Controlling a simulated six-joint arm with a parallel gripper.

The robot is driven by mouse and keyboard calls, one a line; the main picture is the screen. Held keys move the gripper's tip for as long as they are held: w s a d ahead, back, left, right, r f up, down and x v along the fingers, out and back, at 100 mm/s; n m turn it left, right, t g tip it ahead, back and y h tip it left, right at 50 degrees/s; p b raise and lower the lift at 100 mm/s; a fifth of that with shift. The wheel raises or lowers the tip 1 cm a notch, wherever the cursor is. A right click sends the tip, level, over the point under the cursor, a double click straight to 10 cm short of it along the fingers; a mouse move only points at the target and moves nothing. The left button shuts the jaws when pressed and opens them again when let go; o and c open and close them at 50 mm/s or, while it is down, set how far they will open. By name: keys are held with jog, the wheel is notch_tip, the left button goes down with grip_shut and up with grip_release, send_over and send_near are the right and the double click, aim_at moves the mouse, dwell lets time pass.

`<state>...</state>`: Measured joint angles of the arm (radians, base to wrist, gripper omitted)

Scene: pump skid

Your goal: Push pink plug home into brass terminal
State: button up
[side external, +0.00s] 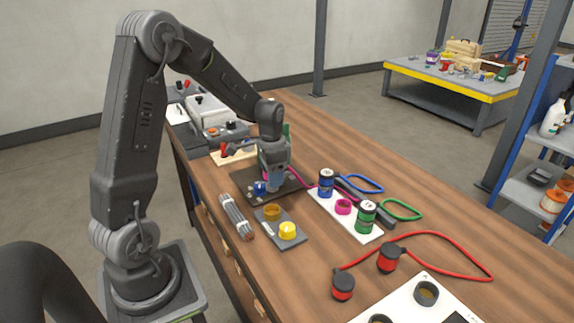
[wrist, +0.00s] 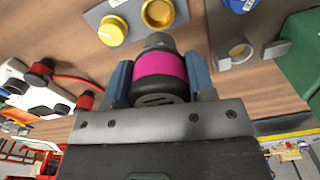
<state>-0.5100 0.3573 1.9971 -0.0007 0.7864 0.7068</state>
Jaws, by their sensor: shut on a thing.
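My gripper (side external: 273,181) is shut on the pink plug (wrist: 158,66), a pink-banded barrel with a black back end and grey nose. In the wrist view it sits between the blue fingers (wrist: 160,80). The brass terminal (side external: 272,211), an open round cup, stands on a small grey plate next to a yellow cap. In the wrist view the terminal (wrist: 158,12) appears just past the plug's nose. In the side view my gripper is behind the terminal, over a dark plate, and apart from it. The plug is mostly hidden there.
The grey plate (side external: 296,241) also bears the yellow cap (side external: 288,230). A blue piece (side external: 259,188) is close by my gripper. A white board (side external: 330,217) holds blue and green plugs and a pink socket. A cable bundle (side external: 236,217) lies left. Red plugs (side external: 388,258) trail a cable at front right.

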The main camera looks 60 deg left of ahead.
aim_at(272, 190)
jog(key=shift+s+f, duration=0.25)
jog(key=shift+f, duration=2.5)
jog(key=shift+f, duration=1.75)
jog(key=o, duration=1.1)
notch_tip(272, 190, up, 14)
jog(key=shift+f, duration=0.1)
